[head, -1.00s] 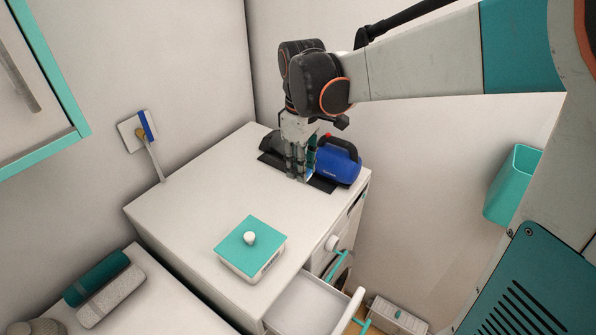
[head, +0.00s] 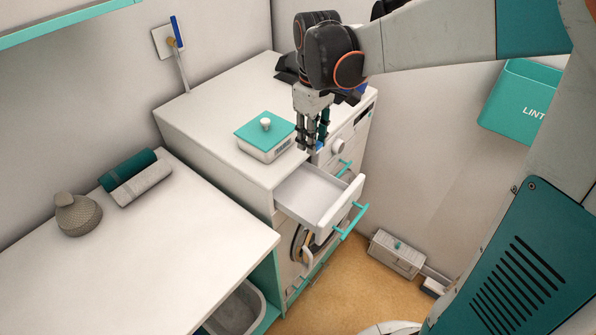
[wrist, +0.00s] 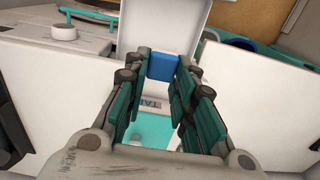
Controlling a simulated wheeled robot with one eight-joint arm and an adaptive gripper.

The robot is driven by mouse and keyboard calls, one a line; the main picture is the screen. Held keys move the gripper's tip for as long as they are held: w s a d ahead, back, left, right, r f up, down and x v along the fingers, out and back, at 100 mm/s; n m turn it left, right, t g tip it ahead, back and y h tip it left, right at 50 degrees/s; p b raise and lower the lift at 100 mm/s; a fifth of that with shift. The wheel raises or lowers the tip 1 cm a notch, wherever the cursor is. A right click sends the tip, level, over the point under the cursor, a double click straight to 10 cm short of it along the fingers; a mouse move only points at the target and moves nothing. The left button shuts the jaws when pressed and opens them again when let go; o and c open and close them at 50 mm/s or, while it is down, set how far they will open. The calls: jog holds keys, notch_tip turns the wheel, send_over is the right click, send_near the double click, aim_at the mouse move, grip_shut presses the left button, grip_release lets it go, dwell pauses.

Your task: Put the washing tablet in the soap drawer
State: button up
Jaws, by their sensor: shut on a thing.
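My gripper (head: 311,146) points down over the front edge of the white washing machine top (head: 215,95), just behind the open soap drawer (head: 312,190). In the wrist view my gripper (wrist: 163,72) is shut on a small blue block, the washing tablet (wrist: 162,66), held between its fingertips. The tablet is not clear in the head view. The drawer is pulled out, white and apparently empty, with a teal handle. It also shows beyond the tablet in the wrist view (wrist: 165,30). The tablet box (head: 265,150), white with a teal lid, stands shut beside my gripper.
A lower counter (head: 140,235) holds rolled towels (head: 135,177) and a grey knobbed pot (head: 78,213). A teal LINT bin (head: 520,100) hangs on the wall. A grey lidded box (head: 397,253) sits on the floor. Dark items at the back of the machine are partly hidden.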

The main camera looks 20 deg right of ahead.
aim_at(309, 198)
notch_tip(309, 198, down, 20)
jog(key=b, duration=0.4)
jog(key=shift+w+r+b, duration=0.1)
jog(key=shift+b, duration=0.2)
jog(key=shift+f, duration=0.25)
jog(key=o, duration=0.9)
jog(key=shift+r, duration=0.1)
jog(key=shift+c, duration=0.2)
